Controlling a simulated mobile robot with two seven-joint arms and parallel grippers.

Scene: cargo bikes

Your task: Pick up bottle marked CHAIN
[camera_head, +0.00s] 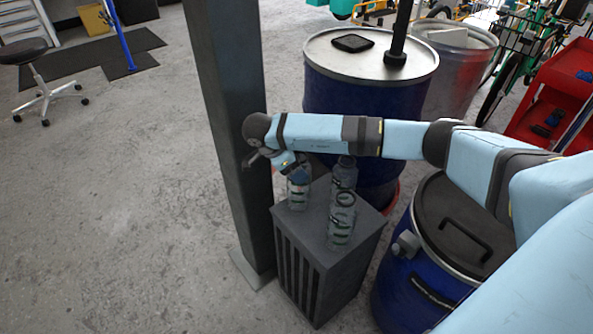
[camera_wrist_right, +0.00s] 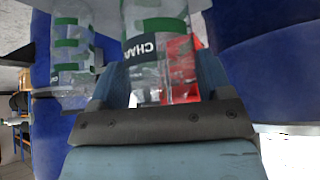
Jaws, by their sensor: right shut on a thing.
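The bottle marked CHAIN, clear with green bands and a dark label showing "CHA" and part of another letter, stands between the fingers of my right gripper in the right wrist view (camera_wrist_right: 158,75). In the head view the gripper (camera_head: 291,170) is shut around the upper part of this bottle (camera_head: 298,193), hiding its top. It is upright at the left of the grey slatted box (camera_head: 317,245); I cannot tell whether its base touches the box. A second, taller-looking clear bottle (camera_head: 342,205) stands to its right, also seen in the wrist view (camera_wrist_right: 72,50). My left gripper is out of view.
A dark steel post (camera_head: 228,120) stands close left of the box. A blue drum (camera_head: 335,95) with a white top is behind it, and a blue barrel (camera_head: 410,290) with a black lid is at right. Open concrete floor lies to the left.

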